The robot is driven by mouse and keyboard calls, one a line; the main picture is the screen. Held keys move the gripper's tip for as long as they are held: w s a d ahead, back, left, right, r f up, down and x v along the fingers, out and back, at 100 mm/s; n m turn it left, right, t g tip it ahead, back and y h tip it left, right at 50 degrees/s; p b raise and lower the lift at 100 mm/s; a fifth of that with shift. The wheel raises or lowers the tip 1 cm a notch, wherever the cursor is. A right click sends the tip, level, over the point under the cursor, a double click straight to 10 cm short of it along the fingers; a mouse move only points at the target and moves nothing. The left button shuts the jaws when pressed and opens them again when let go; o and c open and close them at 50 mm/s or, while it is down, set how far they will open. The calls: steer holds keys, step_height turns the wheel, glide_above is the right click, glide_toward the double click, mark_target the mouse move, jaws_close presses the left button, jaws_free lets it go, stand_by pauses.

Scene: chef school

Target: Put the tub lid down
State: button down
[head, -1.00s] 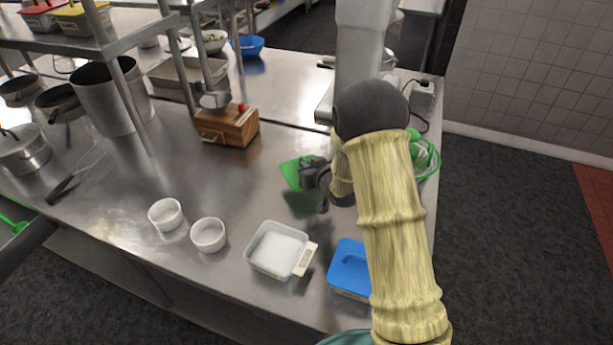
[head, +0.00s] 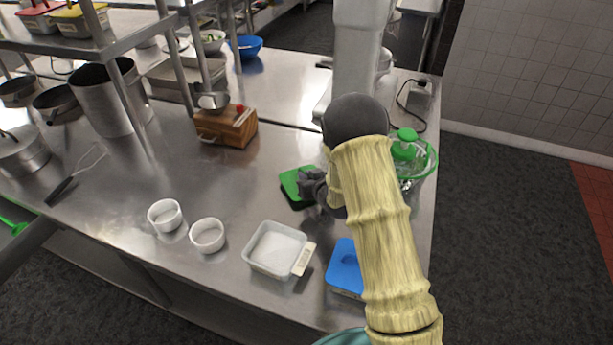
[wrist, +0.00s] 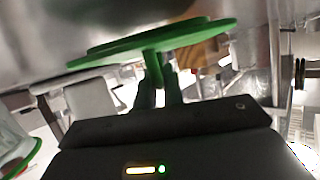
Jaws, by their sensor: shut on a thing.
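The green tub lid (head: 290,183) is in my gripper (head: 308,190), near the middle of the steel counter in the head view. In the wrist view the lid (wrist: 150,48) spans the upper middle, and my gripper (wrist: 160,80) is shut on a narrow part that juts from it. A dark shadow lies close to the lid in the head view; I cannot tell whether it touches the counter. A white tub (head: 276,249) with white contents stands open nearer the front edge.
A blue-lidded tub (head: 345,268) stands right of the white tub. Two white ramekins (head: 165,215) stand left. A wooden block (head: 228,128) is behind, and a green-topped bowl (head: 410,155) stands right of my arm. Bare counter lies between the ramekins and the wooden block.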

steer(key=shift+f+b, duration=0.6)
steer(key=shift+f, duration=0.05)
steer(key=c, duration=1.5)
jaws_free()
steer(key=shift+r, duration=0.2)
steer(key=shift+r+p, duration=0.6)
steer(key=shift+p, duration=0.25)
steer(key=b+v, duration=0.2)
steer(key=v, duration=0.5)
steer(key=shift+s+d, duration=0.15)
steer(key=shift+s, duration=0.05)
steer(key=shift+f, duration=0.1)
